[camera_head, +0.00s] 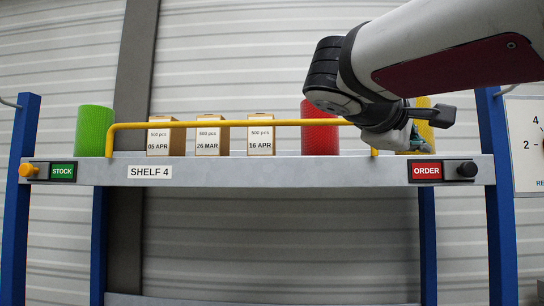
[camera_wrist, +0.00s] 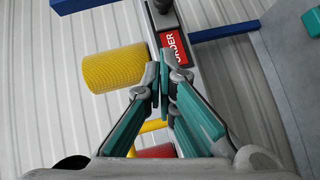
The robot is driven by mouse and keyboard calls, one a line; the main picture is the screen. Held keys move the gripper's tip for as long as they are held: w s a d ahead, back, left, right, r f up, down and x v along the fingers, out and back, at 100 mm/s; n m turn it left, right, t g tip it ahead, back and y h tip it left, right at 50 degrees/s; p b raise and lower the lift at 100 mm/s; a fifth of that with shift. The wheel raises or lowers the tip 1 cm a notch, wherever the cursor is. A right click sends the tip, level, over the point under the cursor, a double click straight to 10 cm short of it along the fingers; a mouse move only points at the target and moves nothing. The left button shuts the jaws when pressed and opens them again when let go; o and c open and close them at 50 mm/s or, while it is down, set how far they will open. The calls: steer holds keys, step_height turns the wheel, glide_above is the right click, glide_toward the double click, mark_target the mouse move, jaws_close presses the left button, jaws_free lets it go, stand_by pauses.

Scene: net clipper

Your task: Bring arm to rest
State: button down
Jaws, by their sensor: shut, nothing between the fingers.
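My arm reaches in from the upper right in the head view. My gripper (camera_wrist: 161,85) is shut and empty in the wrist view, its fingertips together beside the red ORDER label (camera_wrist: 174,47). In the head view the wrist hides most of my gripper (camera_head: 417,143), which is in front of the right end of the shelf (camera_head: 280,172). A yellow roll (camera_wrist: 112,68) stands close to the fingers in the wrist view. It is mostly hidden behind my wrist in the head view.
The shelf holds a green roll (camera_head: 94,131), three small boxes (camera_head: 166,137) and a red roll (camera_head: 320,128). A yellow rail (camera_head: 225,124) runs along its front. Blue posts (camera_head: 497,200) stand at both ends. The space below the shelf front is clear.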

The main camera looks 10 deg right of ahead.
steer(key=shift+s+a+r, duration=0.1)
steer(key=shift+s+a, duration=0.1)
steer(key=shift+a, duration=0.05)
stand_by(0.4)
steer(key=s+a+f+m+y, duration=0.1)
steer(key=s+a+f+y, duration=0.3)
steer(key=f, duration=0.8)
steer(key=s+a+f+m+g+y, duration=0.1)
steer(key=s+a+f+y, duration=0.4)
steer(key=f, duration=0.7)
steer(key=s+a+f+m+g+y, duration=0.1)
steer(key=s+a+f+y, duration=0.3)
steer(key=f, duration=0.9)
steer(key=shift+s+a+m+y, duration=0.3)
steer(key=shift+a+m, duration=0.1)
steer(key=shift+a, duration=0.6)
